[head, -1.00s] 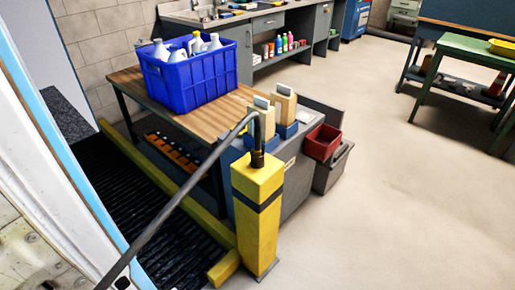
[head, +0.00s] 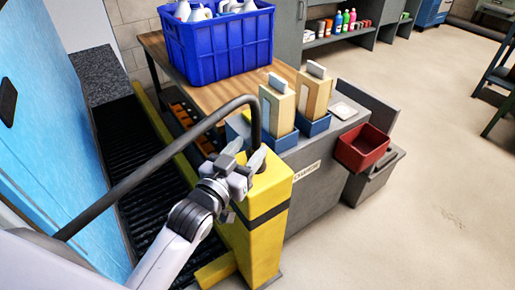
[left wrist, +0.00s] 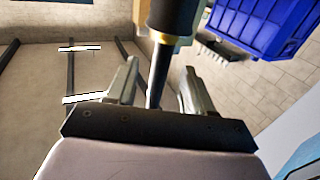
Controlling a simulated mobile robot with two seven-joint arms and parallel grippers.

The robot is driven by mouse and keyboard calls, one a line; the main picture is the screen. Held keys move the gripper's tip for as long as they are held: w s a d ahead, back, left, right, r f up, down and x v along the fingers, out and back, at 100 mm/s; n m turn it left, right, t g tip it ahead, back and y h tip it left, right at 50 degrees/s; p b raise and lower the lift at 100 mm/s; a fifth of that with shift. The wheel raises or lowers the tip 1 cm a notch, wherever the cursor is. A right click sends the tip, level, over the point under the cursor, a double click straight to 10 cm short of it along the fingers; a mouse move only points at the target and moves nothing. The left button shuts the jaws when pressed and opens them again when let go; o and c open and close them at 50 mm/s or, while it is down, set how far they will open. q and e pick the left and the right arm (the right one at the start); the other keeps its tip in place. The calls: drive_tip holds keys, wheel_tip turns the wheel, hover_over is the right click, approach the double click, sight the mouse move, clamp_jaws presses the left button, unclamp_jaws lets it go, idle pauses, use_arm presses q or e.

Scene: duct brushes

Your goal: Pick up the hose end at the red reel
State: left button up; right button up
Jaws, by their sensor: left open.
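A dark hose (head: 150,168) arches from the lower left and bends down to the top of a yellow post (head: 262,245). My left gripper (head: 247,155) is open at the post's top, by the downturned hose end, and partly covers it. In the left wrist view, the hose end, a dark sleeve with a brass-coloured ring (left wrist: 172,15), shows above a thinner dark length that runs down between the two open fingers (left wrist: 160,72). I cannot tell whether the fingers touch it. No red reel can be made out. My right gripper is not in view.
A blue crate of white bottles (head: 220,45) stands on a wooden bench (head: 205,97). A grey cabinet (head: 318,190) with boxes in blue holders stands behind the post. A red bin (head: 362,150) is at its right. The floor at right is mostly clear.

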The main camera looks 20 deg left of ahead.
sight(254, 142)
use_arm(q)
drive_tip(key=shift+w+d+f, duration=0.1)
drive_tip(key=shift+w+d, duration=0.1)
drive_tip(key=shift+w, duration=0.95)
drive_tip(key=shift+w+d, duration=0.15)
drive_tip(key=shift+w, duration=1)
drive_tip(key=c, duration=0.9)
clamp_jaws()
